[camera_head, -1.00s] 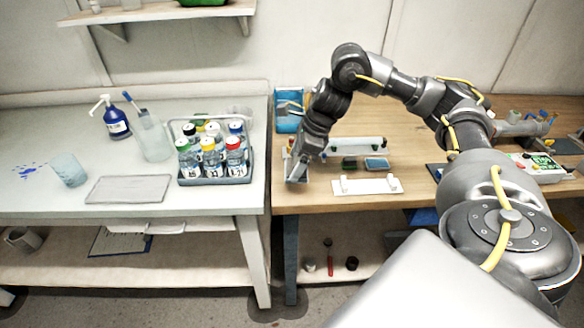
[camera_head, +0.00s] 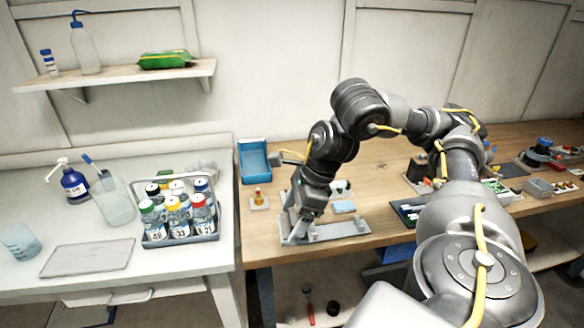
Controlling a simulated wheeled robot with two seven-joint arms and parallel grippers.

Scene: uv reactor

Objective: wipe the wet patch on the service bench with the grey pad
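My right gripper (camera_head: 297,228) points down at the left part of a pale bracket-like holder (camera_head: 345,231) on the wooden bench (camera_head: 400,240). The arm hides part of the holder, and I cannot tell whether the fingers are open or shut or touch anything. A small pale blue-grey pad (camera_head: 344,207) lies just behind the holder; I cannot tell if it is the grey pad. A flat grey rectangular piece (camera_head: 88,259) lies on the white bench (camera_head: 165,275). I cannot make out a wet patch on either bench. My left gripper is out of view.
A grey crate of capped bottles (camera_head: 180,238) stands on the white bench, near a beaker (camera_head: 20,242) and pump bottle (camera_head: 75,185). A blue tray (camera_head: 254,160) and small amber bottle (camera_head: 259,198) are left of my gripper. Several devices stand at right.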

